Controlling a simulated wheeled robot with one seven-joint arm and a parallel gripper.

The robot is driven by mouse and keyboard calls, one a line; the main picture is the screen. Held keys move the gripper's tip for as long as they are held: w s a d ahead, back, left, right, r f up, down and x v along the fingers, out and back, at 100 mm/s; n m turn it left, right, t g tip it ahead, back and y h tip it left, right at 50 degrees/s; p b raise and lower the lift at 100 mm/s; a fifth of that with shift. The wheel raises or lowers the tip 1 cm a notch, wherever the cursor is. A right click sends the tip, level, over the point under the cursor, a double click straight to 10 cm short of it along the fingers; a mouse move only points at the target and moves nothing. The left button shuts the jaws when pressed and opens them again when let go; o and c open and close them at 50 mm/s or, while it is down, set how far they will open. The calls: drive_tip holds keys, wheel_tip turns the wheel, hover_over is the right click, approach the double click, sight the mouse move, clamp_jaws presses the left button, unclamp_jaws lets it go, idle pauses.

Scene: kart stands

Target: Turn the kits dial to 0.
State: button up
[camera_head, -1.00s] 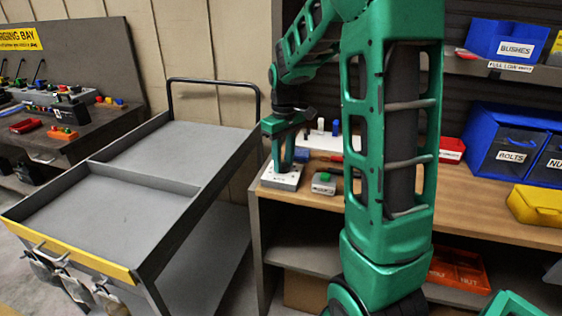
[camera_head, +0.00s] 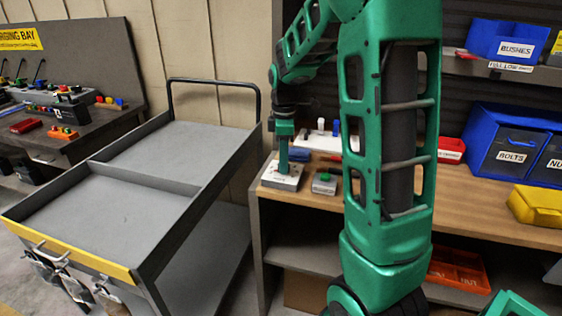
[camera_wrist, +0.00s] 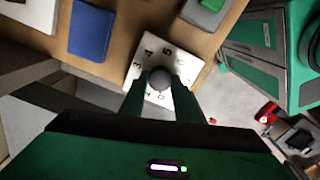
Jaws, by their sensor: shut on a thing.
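The kits dial is a grey round knob (camera_wrist: 160,77) on a white plate (camera_wrist: 182,63) with dark numerals around it. In the wrist view, 3, 4 and 5 read clearly on the far side. The numerals on the near side are small, and I cannot tell which one the knob points to. The plate shows in the head view (camera_head: 281,183) at the bench's left front corner. My gripper (camera_head: 284,168) points down at it and is shut on the knob, one finger on each side. In the head view the gripper hides the knob.
A grey box with a green button (camera_head: 323,183) stands right of the dial on the wooden bench. A blue block (camera_wrist: 91,31) lies behind the dial. A grey cart (camera_head: 150,190) with empty trays stands to the left, close to the bench.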

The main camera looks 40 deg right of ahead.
drive_tip(key=shift+w+r+n, duration=0.1)
drive_tip(key=shift+w+n, duration=0.05)
drive_tip(key=shift+n, duration=0.55)
drive_tip(key=o, duration=1)
drive_tip(key=shift+o, duration=0.2)
wheel_tip(320, 180, up, 11)
drive_tip(key=shift+f, duration=0.2)
drive_tip(key=s+a+f+m, duration=0.1)
drive_tip(key=s+f+m, duration=0.3)
drive_tip(key=s+m, duration=0.5)
drive_tip(key=s+a+f+m, duration=0.2)
drive_tip(key=s+m, duration=0.7)
drive_tip(key=s, duration=1)
wheel_tip(320, 180, down, 2)
drive_tip(key=shift+s+f+m, duration=0.2)
drive_tip(key=shift+s+m, duration=0.2)
